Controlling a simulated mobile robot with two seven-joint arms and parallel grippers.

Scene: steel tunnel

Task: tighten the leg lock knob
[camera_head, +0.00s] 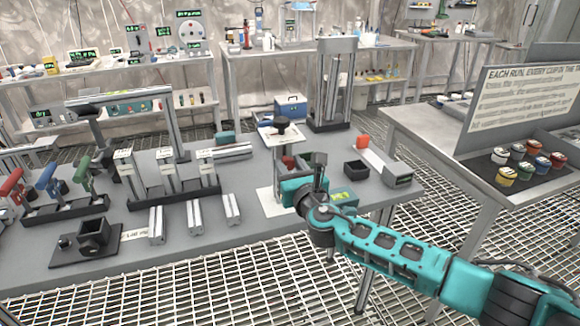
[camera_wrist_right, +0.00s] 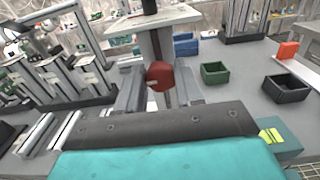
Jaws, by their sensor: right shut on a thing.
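The red leg lock knob (camera_wrist_right: 160,76) is on the front of a small stand with a pale top plate (camera_wrist_right: 150,22). In the head view the red knob (camera_head: 288,162) is partly hidden by my right gripper (camera_head: 300,172). My right gripper's grey fingers (camera_wrist_right: 160,88) stand on both sides of the knob in the right wrist view and are shut on it. A black ball-like handle (camera_head: 282,123) sits above the plate. My left gripper is not in view.
A dark open box (camera_head: 356,169) and a grey rail with an orange block (camera_head: 363,142) are right of the stand. Several grey profiles (camera_head: 194,214) lie to its left. Colored levers (camera_head: 48,180) stand further left. A side table (camera_head: 440,130) holds colored cups (camera_head: 507,174).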

